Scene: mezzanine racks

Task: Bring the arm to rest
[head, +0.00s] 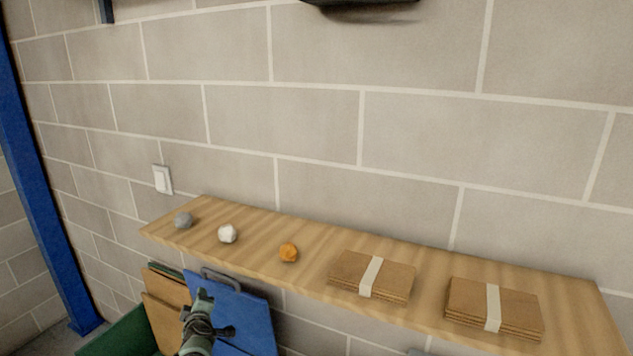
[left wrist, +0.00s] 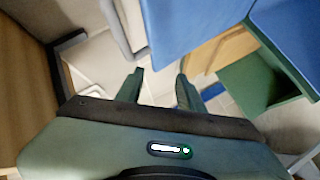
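My left gripper (left wrist: 160,78) shows in the left wrist view with its two dark green fingers apart and nothing between them. Pale floor tiles lie beyond the fingers. In the head view, a green part of my arm shows low at the left, in front of a blue panel (head: 252,318) and below the shelf's front edge. The fingers cannot be made out there. My right gripper is in neither view.
A wooden shelf (head: 318,280) on the block wall holds a grey lump (head: 183,220), a white lump (head: 227,233), an orange lump (head: 288,252) and two banded cardboard stacks (head: 345,268) (head: 465,298). A green bin (head: 122,335) stands below left. A blue post (head: 35,170) is far left.

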